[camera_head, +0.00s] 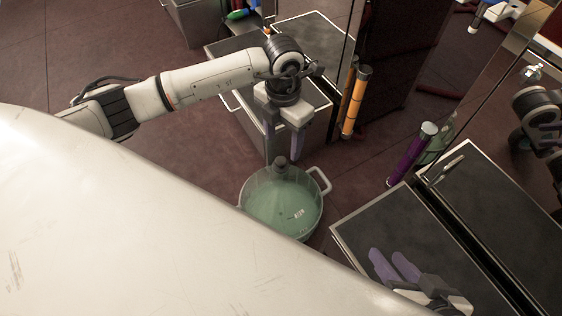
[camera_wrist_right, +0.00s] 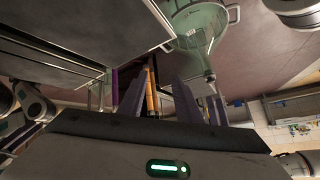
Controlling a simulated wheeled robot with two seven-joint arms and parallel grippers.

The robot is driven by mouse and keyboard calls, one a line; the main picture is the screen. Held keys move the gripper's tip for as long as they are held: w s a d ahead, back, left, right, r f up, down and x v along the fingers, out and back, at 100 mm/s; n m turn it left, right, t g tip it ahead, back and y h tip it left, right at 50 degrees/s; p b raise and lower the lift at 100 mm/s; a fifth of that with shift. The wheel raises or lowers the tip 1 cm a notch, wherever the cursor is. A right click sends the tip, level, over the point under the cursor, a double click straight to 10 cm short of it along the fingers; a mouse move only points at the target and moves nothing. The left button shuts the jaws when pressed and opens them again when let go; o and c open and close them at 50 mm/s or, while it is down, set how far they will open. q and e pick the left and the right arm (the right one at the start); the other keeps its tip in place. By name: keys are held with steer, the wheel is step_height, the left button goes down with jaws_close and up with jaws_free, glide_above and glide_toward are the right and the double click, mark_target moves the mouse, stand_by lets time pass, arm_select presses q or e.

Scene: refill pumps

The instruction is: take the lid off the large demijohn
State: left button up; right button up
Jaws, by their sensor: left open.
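The large demijohn (camera_head: 282,208) is a wide, translucent green vessel with side handles, standing on the floor in the middle of the head view. Its small dark lid (camera_head: 281,163) sits on top of the neck. My left gripper (camera_head: 283,158) points down right above the demijohn, open, with its purple-grey fingertips to either side of the lid; contact cannot be made out. The demijohn also shows at the top of the right wrist view (camera_wrist_right: 198,25). My right gripper (camera_head: 388,262) is open and empty, over the dark-topped cabinet at the lower right.
Dark-topped cabinets stand behind the demijohn (camera_head: 318,92) and to its right (camera_head: 385,225). An orange tube (camera_head: 355,102) and a purple tube (camera_head: 408,158) stand upright near a glossy panel. Bare reddish floor (camera_head: 180,185) lies left of the demijohn.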

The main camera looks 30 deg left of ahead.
arm_select(q)
steer(key=b, duration=0.1)
glide_above(281, 160)
steer(key=f, duration=0.4)
steer(key=shift+d, duration=0.2)
steer(key=f+b, duration=0.1)
steer(key=f, duration=0.2)
steer(key=f+b, duration=0.2)
steer(key=shift+s+a+f, duration=0.1)
steer(key=shift+a+f, duration=0.1)
steer(key=shift+f, duration=0.3)
arm_select(e)
steer(key=r, duration=0.1)
steer(key=a+r+t+y, duration=0.1)
steer(key=a+r+y, duration=0.1)
steer(key=shift+w+a+r+t, duration=0.2)
steer(key=shift+w+r+t, duration=0.1)
arm_select(q)
steer(key=c, duration=1.1)
